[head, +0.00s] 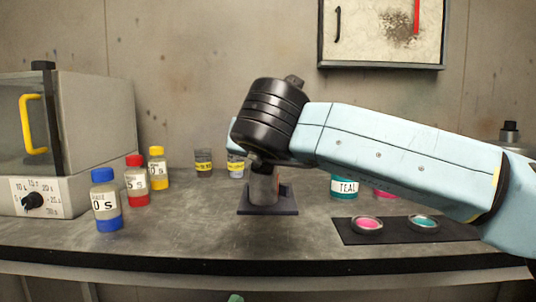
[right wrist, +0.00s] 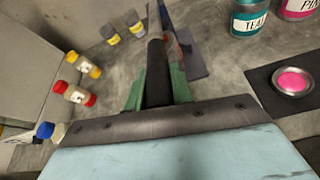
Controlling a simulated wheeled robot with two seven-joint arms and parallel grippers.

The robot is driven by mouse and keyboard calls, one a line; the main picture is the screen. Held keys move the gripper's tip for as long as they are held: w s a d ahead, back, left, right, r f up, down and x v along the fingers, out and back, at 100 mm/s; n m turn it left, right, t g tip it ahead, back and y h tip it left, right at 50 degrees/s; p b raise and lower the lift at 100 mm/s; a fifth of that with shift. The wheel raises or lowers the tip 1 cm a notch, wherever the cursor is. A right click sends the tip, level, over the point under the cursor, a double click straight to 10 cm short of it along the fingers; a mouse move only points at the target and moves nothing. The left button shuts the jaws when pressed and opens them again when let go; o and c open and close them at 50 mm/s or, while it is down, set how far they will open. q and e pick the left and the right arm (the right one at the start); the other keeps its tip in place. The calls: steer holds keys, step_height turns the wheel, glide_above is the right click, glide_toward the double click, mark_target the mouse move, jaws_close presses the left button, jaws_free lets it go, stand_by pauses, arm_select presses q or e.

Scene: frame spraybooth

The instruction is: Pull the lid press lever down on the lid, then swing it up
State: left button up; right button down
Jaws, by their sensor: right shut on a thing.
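The lid press stands mid-bench, with a grey post (head: 263,188) on a dark square base plate (head: 284,207); my right arm covers its upper part in the head view. In the right wrist view the dark lever handle (right wrist: 157,72) lies between the green fingers of my right gripper (right wrist: 157,92), which is shut on it. The lever's far end and any lid under the press are hidden or unclear. A small green tip (head: 235,298) at the bottom edge of the head view looks like my left gripper; its jaws cannot be made out.
Blue (head: 106,200), red (head: 136,181) and yellow (head: 158,168) capped bottles stand left, near a grey oven (head: 90,115). Two small jars (head: 203,162) stand behind. Teal (head: 344,187) and pink tins and a dark mat (head: 352,238) with two shallow round pieces (head: 367,224) are right.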

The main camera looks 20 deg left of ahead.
stand_by(0.3)
steer(key=c, duration=1.2)
jaws_free()
arm_select(q)
steer(key=shift+w+d+f+g+y+p, duration=0.15)
steer(key=shift+w+f+g+p, duration=0.25)
steer(key=shift+g, duration=0.2)
steer(key=shift+w+d+f+g+y+p, duration=0.15)
steer(key=shift+w+f+g+p, duration=0.1)
steer(key=shift+w+g+p, duration=0.3)
arm_select(e)
steer(key=v, duration=1.3)
steer(key=shift+s, duration=0.2)
arm_select(q)
steer(key=shift+s, duration=0.15)
